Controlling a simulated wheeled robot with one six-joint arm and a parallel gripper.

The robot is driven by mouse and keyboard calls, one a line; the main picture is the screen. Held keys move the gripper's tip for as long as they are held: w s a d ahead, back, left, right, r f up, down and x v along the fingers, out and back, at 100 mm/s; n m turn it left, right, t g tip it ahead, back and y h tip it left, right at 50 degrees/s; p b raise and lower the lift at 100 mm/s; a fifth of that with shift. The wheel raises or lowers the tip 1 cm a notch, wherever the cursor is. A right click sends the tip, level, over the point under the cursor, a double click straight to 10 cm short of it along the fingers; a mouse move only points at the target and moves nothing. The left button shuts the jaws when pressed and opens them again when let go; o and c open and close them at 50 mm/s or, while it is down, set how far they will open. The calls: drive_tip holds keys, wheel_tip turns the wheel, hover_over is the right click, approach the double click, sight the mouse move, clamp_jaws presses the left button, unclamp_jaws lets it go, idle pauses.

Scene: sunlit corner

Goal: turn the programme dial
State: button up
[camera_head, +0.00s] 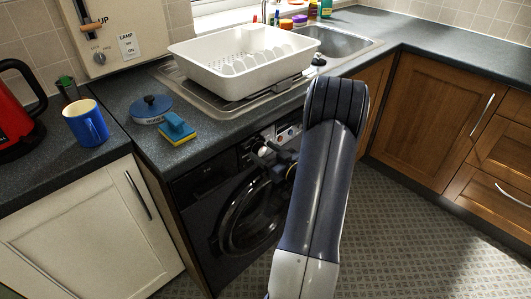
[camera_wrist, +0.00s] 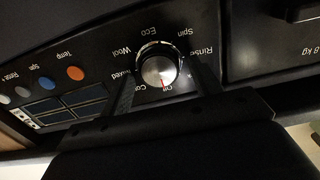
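The programme dial (camera_wrist: 159,70) is a round silver knob on a black control panel, seen upside down in the wrist view. My gripper (camera_wrist: 166,90) has one finger on each side of the dial, apart, with a gap visible at the right; contact at the left is unclear. In the head view my gripper (camera_head: 276,158) is at the front of the black washing machine (camera_head: 197,196), and I cannot make out the dial clearly.
Several round buttons (camera_wrist: 75,73) and a dark display (camera_wrist: 70,105) lie left of the dial in the wrist view. Floor (camera_head: 400,225) is clear at right.

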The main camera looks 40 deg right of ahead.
drive_tip(key=c, duration=0.8)
drive_tip(key=shift+c, duration=0.2)
drive_tip(key=shift+f+n+b, duration=0.15)
drive_tip(key=shift+n+b, duration=0.25)
drive_tip(key=shift+b, duration=0.25)
drive_tip(key=n+b, duration=0.2)
drive_tip(key=b, duration=0.2)
drive_tip(key=shift+f+n, duration=0.2)
drive_tip(key=shift+n, duration=0.2)
drive_tip(key=n+b, duration=0.5)
drive_tip(key=b, duration=0.2)
drive_tip(key=shift+a, duration=0.15)
drive_tip(key=n+b, duration=0.5)
drive_tip(key=b, duration=0.1)
drive_tip(key=shift+a+f+n+b, duration=0.1)
drive_tip(key=shift+f+n+b, duration=0.05)
drive_tip(key=shift+n+b, duration=0.25)
drive_tip(key=n+b, duration=0.3)
drive_tip(key=shift+r+n+b, duration=0.2)
drive_tip(key=shift+n+b, duration=0.15)
drive_tip(key=shift+n, duration=0.05)
